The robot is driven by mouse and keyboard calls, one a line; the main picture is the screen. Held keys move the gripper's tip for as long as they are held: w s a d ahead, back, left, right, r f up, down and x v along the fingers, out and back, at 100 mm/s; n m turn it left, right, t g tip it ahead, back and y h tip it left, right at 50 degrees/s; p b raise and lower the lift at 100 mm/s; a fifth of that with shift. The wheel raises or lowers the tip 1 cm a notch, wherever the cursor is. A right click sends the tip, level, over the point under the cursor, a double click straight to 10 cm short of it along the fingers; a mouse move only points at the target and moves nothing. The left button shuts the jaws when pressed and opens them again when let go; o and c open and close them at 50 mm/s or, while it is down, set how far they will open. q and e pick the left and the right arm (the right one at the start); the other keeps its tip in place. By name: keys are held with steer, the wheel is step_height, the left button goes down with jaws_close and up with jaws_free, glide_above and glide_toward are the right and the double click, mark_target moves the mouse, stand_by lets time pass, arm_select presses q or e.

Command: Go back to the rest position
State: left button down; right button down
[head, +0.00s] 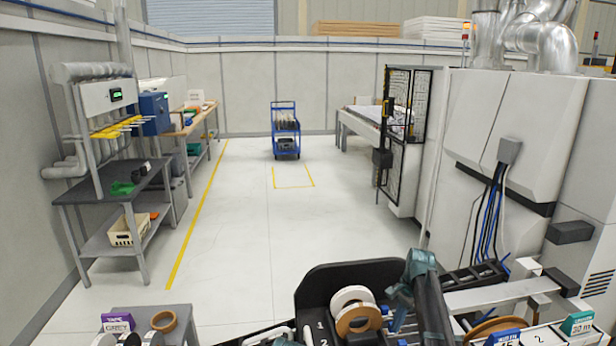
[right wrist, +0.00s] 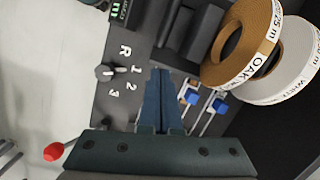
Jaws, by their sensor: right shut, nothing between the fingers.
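My right gripper (right wrist: 160,72) is shut and empty in the right wrist view, its two blue fingers together above a dark machine panel (right wrist: 118,118). In the head view my right arm comes in at the bottom right and its fingertips are hard to make out. The panel has a selector knob (right wrist: 104,72) marked R, 1, 2 and 3. A brown OAK roll (right wrist: 232,73) and a white roll (right wrist: 290,82) lie to the right of the fingers, apart from them. My left gripper shows in neither view.
Blue-tipped parts (right wrist: 220,106) and a red knob (right wrist: 54,152) are close to the gripper. A small grey table (head: 178,318) with rolls stands at lower left. A white machine (head: 510,130) stands at right. The floor (head: 250,220) in the middle is clear up to a blue cart (head: 286,130).

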steer(key=s+a+n+h, duration=0.1)
steer(key=s+a+n, duration=0.7)
steer(key=s, duration=0.6)
steer(key=s+a+n+h, duration=0.2)
steer(key=s+a+n, duration=0.7)
steer(key=s+a, duration=0.3)
steer(key=s, duration=0.2)
steer(key=shift+s+a+f, duration=0.2)
steer(key=shift+s+a, duration=0.05)
steer(key=shift+s, duration=0.05)
